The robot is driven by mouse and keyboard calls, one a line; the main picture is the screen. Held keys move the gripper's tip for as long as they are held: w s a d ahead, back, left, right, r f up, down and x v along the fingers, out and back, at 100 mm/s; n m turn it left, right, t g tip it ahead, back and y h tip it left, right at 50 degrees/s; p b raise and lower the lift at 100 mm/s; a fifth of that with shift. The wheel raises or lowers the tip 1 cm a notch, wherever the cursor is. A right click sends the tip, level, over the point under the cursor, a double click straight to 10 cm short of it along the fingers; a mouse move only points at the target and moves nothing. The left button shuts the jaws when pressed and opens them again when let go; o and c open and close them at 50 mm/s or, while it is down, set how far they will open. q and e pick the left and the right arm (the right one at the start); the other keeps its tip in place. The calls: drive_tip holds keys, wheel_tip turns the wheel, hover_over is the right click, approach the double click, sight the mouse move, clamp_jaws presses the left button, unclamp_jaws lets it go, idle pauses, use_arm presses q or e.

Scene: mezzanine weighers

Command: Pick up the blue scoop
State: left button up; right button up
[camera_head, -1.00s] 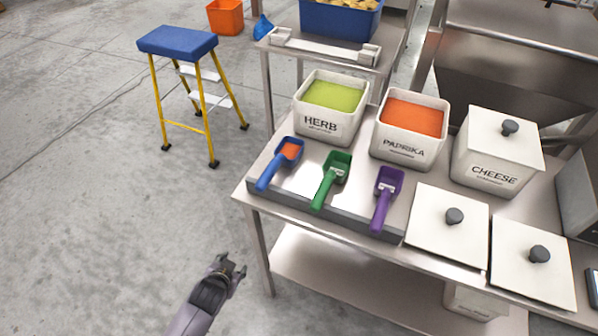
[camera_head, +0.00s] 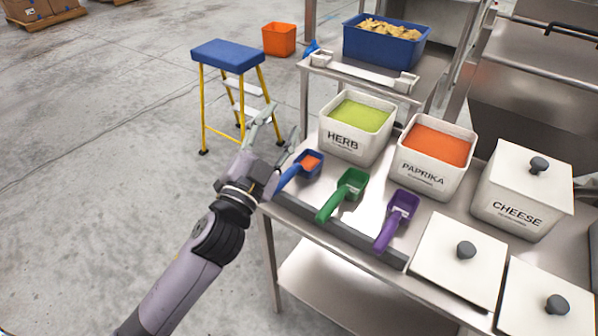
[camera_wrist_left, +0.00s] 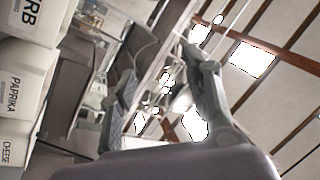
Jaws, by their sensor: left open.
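The blue scoop (camera_head: 308,165) lies at the left end of the table's front strip, with orange powder in its bowl. Its handle points down-left towards the table edge, and part of it is close behind my gripper in the head view. My left gripper (camera_head: 284,121) is open and empty, raised at the table's left corner, just up-left of the scoop and apart from it as far as I can tell. The open fingers also show in the left wrist view (camera_wrist_left: 160,62), where I do not see the scoop. My right gripper is not in view.
A green scoop (camera_head: 345,192) and a purple scoop (camera_head: 398,217) lie to the right. Behind stand the herb tub (camera_head: 355,149), paprika tub (camera_head: 424,174) and lidded cheese tub (camera_head: 510,213). A blue-topped step stool (camera_head: 231,55) stands on the floor behind my gripper.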

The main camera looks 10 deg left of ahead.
use_arm(q)
drive_tip(key=s+d+r+m+g+h, duration=0.1)
drive_tip(key=d+r+m+h, duration=0.75)
drive_tip(key=m+h, duration=0.25)
drive_tip(key=s+d+r+m+g+h, duration=0.2)
drive_tip(key=d+m+g+h, duration=0.1)
drive_tip(key=m+g+h, duration=0.3)
drive_tip(key=m+g+y, duration=1)
drive_tip(key=m+y, duration=0.2)
drive_tip(key=y, duration=0.5)
approach(287, 171)
drive_tip(key=p+x, duration=0.1)
drive_tip(key=x, duration=0.5)
drive_tip(key=shift+w, duration=0.2)
drive_tip(key=shift+s+p+x, duration=0.1)
drive_tip(key=shift+p+x, duration=0.25)
drive_tip(key=shift+x, duration=0.95)
drive_tip(key=shift+s+p+x, duration=0.15)
drive_tip(key=shift+p+x, duration=0.15)
drive_tip(key=shift+x, duration=1)
clamp_jaws()
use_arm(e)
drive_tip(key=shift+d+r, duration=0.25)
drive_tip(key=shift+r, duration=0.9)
